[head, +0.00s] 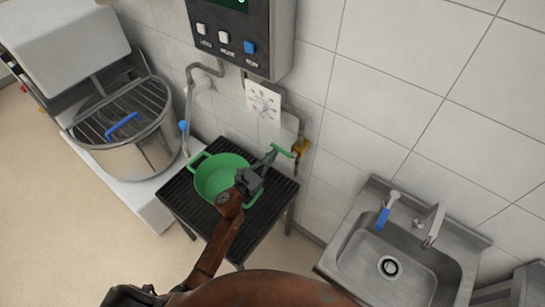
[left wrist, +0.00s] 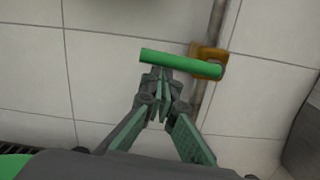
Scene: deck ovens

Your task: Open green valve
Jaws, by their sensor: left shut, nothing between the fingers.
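The green valve handle (head: 282,151) is a short bar on a brass-coloured valve body (head: 301,148) on a pipe by the tiled wall. In the left wrist view the handle (left wrist: 180,63) lies nearly crosswise, its right end at the valve body (left wrist: 208,56). My left gripper (head: 268,158) is shut and empty, just below and left of the handle. In the left wrist view its fingertips (left wrist: 160,82) are close together at the handle's left half. I cannot tell whether they touch it. My right gripper is not in view.
A green pot (head: 212,179) stands on a black slatted stand (head: 188,207) below my left gripper. A steel sink (head: 364,246) with a blue-handled tap is at the right. A large steel kettle (head: 150,150) is at the left. A control box (head: 243,42) hangs above.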

